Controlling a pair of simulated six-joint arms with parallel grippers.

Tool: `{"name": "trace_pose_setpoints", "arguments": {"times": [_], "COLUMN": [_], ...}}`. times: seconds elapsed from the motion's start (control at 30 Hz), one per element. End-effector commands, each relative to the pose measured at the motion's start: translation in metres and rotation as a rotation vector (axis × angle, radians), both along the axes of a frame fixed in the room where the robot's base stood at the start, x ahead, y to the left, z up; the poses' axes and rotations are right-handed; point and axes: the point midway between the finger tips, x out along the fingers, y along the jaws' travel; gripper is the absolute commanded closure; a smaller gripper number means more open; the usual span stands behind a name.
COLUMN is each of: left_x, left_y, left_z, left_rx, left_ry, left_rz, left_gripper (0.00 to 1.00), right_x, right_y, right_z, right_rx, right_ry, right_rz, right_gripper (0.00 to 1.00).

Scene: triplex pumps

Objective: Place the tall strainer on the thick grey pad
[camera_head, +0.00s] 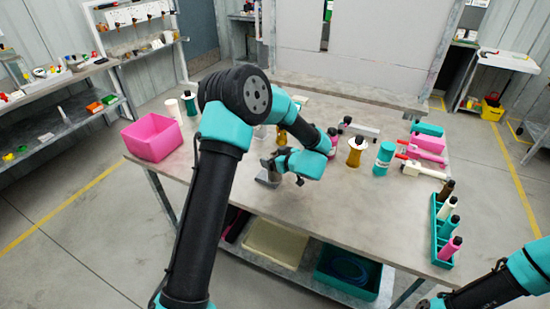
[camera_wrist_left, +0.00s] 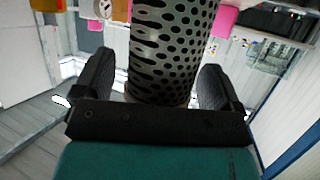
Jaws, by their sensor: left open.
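The tall strainer (camera_wrist_left: 168,45) is a grey metal cylinder full of dark holes. In the left wrist view it stands between the fingers of my left gripper (camera_wrist_left: 156,72), and its far end runs out of the picture. The fingers are open, with a gap on each side of it. In the head view my left gripper (camera_head: 284,172) is low over the middle of the table. A small grey shape (camera_head: 268,179) shows just under it; I cannot tell whether it is the strainer or the thick grey pad. My right gripper (camera_head: 432,302) is partly cut off at the bottom edge.
A pink bin (camera_head: 152,140) stands at the table's left. Amber (camera_head: 355,152) and teal (camera_head: 384,158) cylinders stand behind and right of my left gripper. A teal rack (camera_head: 436,232) with several bottles is at the right edge. The front middle of the table (camera_head: 345,215) is clear.

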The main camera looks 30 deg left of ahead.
Motion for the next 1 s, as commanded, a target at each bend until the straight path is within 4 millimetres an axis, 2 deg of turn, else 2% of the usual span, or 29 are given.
{"name": "trace_pose_setpoints", "arguments": {"times": [0.07,0.27,0.73,1.0], "left_x": [0.0,-0.006,-0.032,-0.037], "left_y": [0.0,-0.02,-0.092,-0.105], "left_z": [0.003,0.011,0.043,0.048], "left_rx": [0.0,-0.001,0.001,0.0], "left_ry": [-0.001,-0.001,-0.001,0.0], "left_rz": [-0.001,-0.003,-0.003,0.0], "left_gripper": [0.1,0.1,0.1,0.1], "right_x": [0.0,0.0,0.0,0.0], "right_y": [0.0,0.0,0.0,0.0], "right_z": [0.0,0.0,0.0,0.0], "right_rx": [0.0,0.0,0.0,0.0], "right_ry": [0.0,0.0,0.0,0.0], "right_rz": [0.0,0.0,0.0,0.0], "right_gripper": [0.57,0.57,0.57,0.57]}}
